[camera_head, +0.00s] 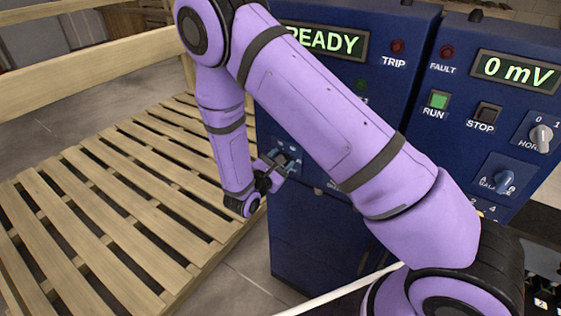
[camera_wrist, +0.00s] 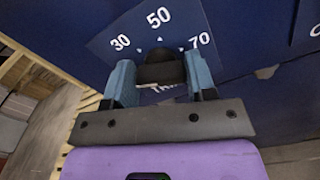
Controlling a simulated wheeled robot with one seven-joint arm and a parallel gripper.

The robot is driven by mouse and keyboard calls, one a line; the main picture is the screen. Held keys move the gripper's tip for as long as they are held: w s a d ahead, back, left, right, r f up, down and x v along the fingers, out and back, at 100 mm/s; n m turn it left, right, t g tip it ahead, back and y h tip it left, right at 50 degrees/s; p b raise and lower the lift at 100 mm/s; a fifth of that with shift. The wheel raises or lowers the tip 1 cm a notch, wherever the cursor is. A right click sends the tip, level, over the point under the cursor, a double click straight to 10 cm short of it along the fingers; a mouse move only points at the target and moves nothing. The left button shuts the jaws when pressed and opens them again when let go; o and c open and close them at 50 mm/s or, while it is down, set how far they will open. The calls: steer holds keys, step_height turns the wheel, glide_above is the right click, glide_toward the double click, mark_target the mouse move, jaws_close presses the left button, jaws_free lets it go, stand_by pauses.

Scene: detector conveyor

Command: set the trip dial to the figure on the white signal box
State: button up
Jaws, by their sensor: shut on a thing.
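The trip dial is a black knob (camera_wrist: 160,70) on a blue plate (camera_wrist: 118,52) marked 30, 50 and 70, with 50 at the top. My gripper (camera_wrist: 158,76) is shut on the knob, one blue-grey finger on each side. The knob's pointer cannot be made out, so I cannot tell its setting. The lettering below it is mostly hidden. In the head view my gripper (camera_head: 277,162) is at the lower left of the blue cabinet (camera_head: 315,235) and covers the knob. I cannot see a white signal box in either view.
The cabinet has a READY display (camera_head: 327,41) and a red TRIP lamp (camera_head: 397,46). A second blue cabinet to the right carries a 0 mV display (camera_head: 515,71), a green RUN button (camera_head: 438,99), a STOP button (camera_head: 486,113) and other knobs. A wooden slatted pallet (camera_head: 110,205) lies left.

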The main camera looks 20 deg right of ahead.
steer(key=m, duration=0.3)
steer(key=shift+m, duration=0.4)
steer(key=shift+s+m, duration=0.1)
steer(key=shift+m, duration=1.7)
steer(key=shift+f, duration=0.1)
steer(key=o, duration=0.9)
steer(key=shift+o, duration=0.2)
steer(key=v, duration=1)
steer(key=shift+s+a, duration=0.25)
steer(key=shift+a, duration=0.05)
